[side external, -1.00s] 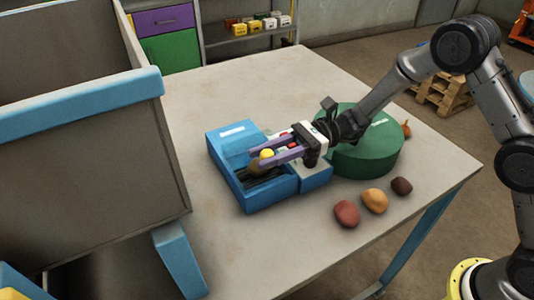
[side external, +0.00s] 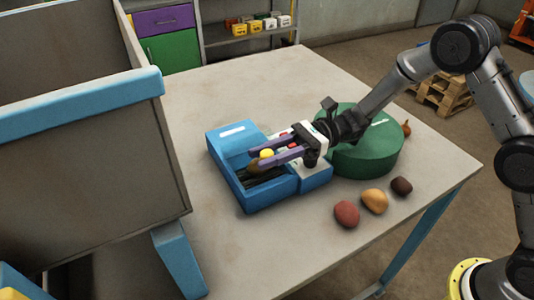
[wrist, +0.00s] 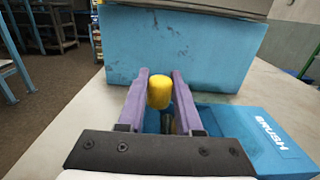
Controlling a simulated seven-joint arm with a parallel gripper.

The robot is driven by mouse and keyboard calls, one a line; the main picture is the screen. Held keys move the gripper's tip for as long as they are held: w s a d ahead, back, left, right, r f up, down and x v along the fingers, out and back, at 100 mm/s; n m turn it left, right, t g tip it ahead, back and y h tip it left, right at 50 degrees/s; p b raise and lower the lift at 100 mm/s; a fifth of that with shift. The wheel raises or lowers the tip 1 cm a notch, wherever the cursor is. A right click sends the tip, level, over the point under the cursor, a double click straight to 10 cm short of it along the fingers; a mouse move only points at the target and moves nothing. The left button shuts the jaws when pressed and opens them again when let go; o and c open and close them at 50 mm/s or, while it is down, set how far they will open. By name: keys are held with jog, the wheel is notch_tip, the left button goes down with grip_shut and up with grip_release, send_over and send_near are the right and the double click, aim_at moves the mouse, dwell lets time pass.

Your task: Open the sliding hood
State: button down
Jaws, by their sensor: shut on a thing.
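A blue box (side external: 268,201) stands on the table with an open dark cavity (side external: 262,178). A white label reading BRUSH (wrist: 269,131) is on the flat blue part (wrist: 245,125), at right in the wrist view. A yellow knob (side external: 266,154) sits at the cavity; it also shows in the wrist view (wrist: 159,91). My gripper (side external: 262,158) reaches in from the right, its purple fingers on either side of the knob. I take it as shut on the knob. In the wrist view the fingers (wrist: 160,88) flank it. Which part is the sliding hood I cannot tell.
A green round block (side external: 365,155) stands under my wrist at the right. Red (side external: 346,213), orange (side external: 374,201) and brown (side external: 401,186) lumps lie near the table's right edge. A large blue-rimmed bin (side external: 80,105) rises at left. The table (side external: 255,90) behind the box is clear.

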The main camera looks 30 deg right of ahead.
jog(key=shift+w, duration=0.1)
jog(key=w, duration=1)
jog(key=shift+w, duration=0.1)
jog(key=c, duration=0.6)
grip_release()
jog(key=d, duration=1.4)
jog(key=shift+a, duration=0.1)
